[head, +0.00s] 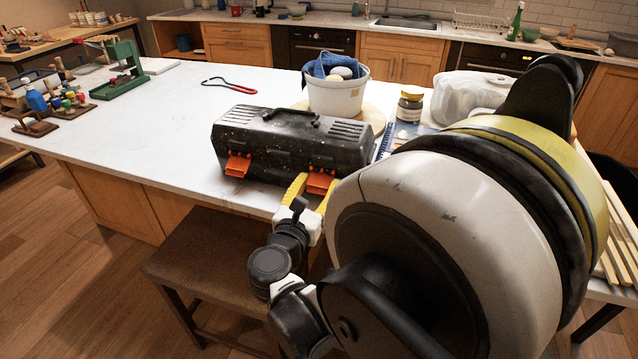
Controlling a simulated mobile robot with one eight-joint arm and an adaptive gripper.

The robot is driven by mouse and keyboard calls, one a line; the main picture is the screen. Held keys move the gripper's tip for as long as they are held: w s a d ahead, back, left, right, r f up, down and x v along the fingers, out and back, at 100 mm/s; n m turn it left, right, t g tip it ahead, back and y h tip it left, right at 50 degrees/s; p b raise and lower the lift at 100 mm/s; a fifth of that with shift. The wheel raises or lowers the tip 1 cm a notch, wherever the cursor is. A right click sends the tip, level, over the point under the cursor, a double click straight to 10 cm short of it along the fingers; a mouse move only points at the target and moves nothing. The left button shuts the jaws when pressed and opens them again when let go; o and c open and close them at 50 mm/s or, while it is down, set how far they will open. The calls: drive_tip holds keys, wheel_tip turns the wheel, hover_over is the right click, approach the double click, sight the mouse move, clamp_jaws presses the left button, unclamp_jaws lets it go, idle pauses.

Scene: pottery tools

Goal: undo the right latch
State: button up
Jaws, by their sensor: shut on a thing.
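A black speckled toolbox (275,140) stands on the white table with its lid down. Two orange latches are on its front: the left latch (237,165) and the right latch (319,182). My gripper (312,188), with yellow fingers, is at the right latch and is shut on it, one finger on its left side. The other finger is partly hidden by the wrist and my large arm link. I cannot tell from this view whether the right latch is still fastened at the lid.
A white bucket (338,95) with a blue cloth stands behind the toolbox, and a jar (410,106) stands to its right. A red-handled tool (229,86) lies behind it. A brown stool (205,262) is in front.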

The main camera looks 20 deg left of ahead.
drive_tip(key=r+g+p, duration=0.1)
drive_tip(key=p, duration=0.2)
drive_tip(key=shift+s+r+g, duration=0.15)
drive_tip(key=shift+r+g, duration=0.05)
drive_tip(key=shift+g, duration=0.2)
drive_tip(key=shift+r+g+p, duration=0.1)
drive_tip(key=shift+g+p, duration=0.4)
drive_tip(key=shift+p, duration=0.25)
drive_tip(key=shift+s+g+p, duration=0.1)
drive_tip(key=shift+g+p, duration=0.6)
drive_tip(key=shift+p, duration=0.1)
drive_tip(key=shift+f+g, duration=0.2)
drive_tip(key=shift+g, duration=0.1)
